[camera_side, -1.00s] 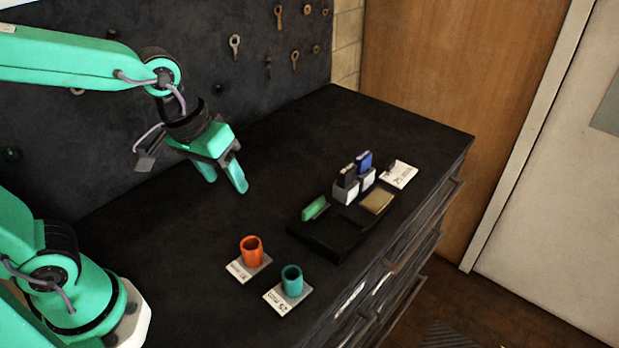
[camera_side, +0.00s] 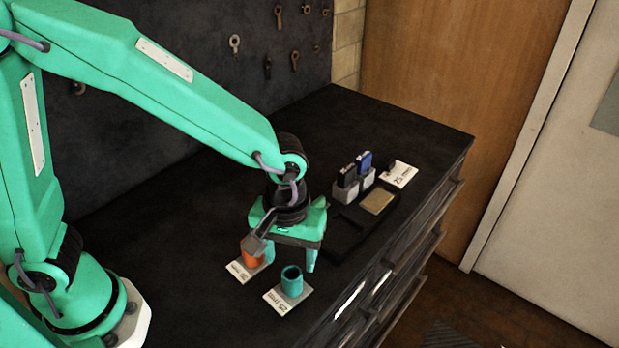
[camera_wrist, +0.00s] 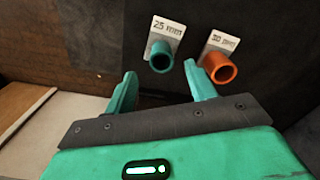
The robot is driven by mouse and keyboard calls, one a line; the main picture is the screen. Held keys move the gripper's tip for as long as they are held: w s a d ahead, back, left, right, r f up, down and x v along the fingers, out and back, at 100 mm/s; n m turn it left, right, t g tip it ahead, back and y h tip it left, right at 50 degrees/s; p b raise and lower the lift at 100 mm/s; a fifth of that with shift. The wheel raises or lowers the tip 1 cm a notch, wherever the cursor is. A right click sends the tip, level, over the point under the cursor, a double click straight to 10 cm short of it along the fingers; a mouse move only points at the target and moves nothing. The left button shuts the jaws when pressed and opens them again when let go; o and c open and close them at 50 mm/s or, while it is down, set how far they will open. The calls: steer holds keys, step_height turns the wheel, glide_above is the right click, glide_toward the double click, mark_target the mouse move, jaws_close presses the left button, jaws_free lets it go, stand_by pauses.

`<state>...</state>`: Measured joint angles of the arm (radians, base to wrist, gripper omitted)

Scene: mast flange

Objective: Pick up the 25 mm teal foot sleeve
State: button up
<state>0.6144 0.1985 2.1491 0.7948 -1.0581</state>
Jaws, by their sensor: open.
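The teal foot sleeve (camera_side: 291,281) stands upright on a white card marked 25 mm (camera_side: 288,297) near the bench's front edge. In the wrist view the teal sleeve (camera_wrist: 161,57) lies beyond my fingertips, between their lines and nearer the middle. My gripper (camera_side: 290,262) is open and empty, above and behind the teal sleeve in the side view. Its fingers (camera_wrist: 158,84) are spread apart in the wrist view and do not touch the sleeve.
The orange sleeve's card (camera_side: 240,271) lies left of the teal one's. A dark tray (camera_side: 345,240) with a tan pad (camera_side: 377,201) lies to the right. Grey blocks hold a black piece (camera_side: 347,175) and a blue piece (camera_side: 364,161). Another card (camera_side: 398,174) lies behind.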

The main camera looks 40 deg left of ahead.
mark_target(288, 286)
steer(key=shift+f, duration=3.9)
jaws_close()
